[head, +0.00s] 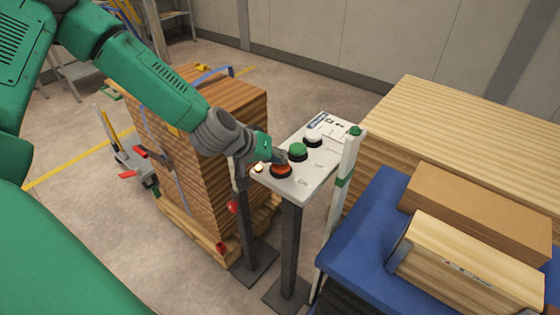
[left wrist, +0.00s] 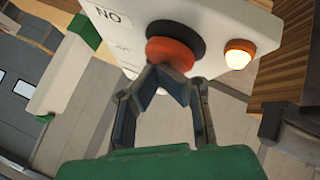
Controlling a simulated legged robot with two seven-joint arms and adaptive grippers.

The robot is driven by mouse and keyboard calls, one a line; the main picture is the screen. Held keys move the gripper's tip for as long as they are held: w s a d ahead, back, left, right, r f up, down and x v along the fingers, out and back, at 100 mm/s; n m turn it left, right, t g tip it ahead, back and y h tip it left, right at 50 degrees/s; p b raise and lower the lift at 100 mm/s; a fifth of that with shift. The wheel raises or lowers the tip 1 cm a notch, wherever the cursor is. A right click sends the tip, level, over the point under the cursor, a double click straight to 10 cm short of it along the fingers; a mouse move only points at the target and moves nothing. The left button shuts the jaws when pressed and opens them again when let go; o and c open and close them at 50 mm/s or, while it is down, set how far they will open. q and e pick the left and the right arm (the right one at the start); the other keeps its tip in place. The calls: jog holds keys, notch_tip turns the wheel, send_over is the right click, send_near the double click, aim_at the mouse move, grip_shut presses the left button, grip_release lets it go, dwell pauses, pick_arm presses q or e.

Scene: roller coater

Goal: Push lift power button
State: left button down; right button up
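The white control panel (head: 315,165) stands on a dark post. My left gripper (head: 280,157) is at the red-orange button. In the left wrist view, the fingertips (left wrist: 167,72) come together at the edge of the red-orange button (left wrist: 172,52), with nothing held between them. They look in contact with it, but I cannot tell if it is pressed in. A small lamp (left wrist: 238,55) beside it glows. My right gripper is not in view.
A strapped stack of wooden boards (head: 190,150) on a pallet stands left of the panel. A white post with a green top (head: 347,160) stands just right of it. Blue-covered surface (head: 360,240) with wooden blocks (head: 475,265) fills the lower right. Open floor lies left.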

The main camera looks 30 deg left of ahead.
pick_arm(q)
jog(key=shift+s+d+f, duration=0.1)
jog(key=shift+s+f, duration=0.15)
jog(key=shift+f, duration=0.25)
jog(key=shift+r, duration=0.45)
notch_tip(320, 180, up, 6)
jog(key=p, duration=0.5)
jog(key=shift+w+r+p, duration=0.1)
jog(key=shift+r+p, duration=0.05)
jog(key=shift+p, duration=0.25)
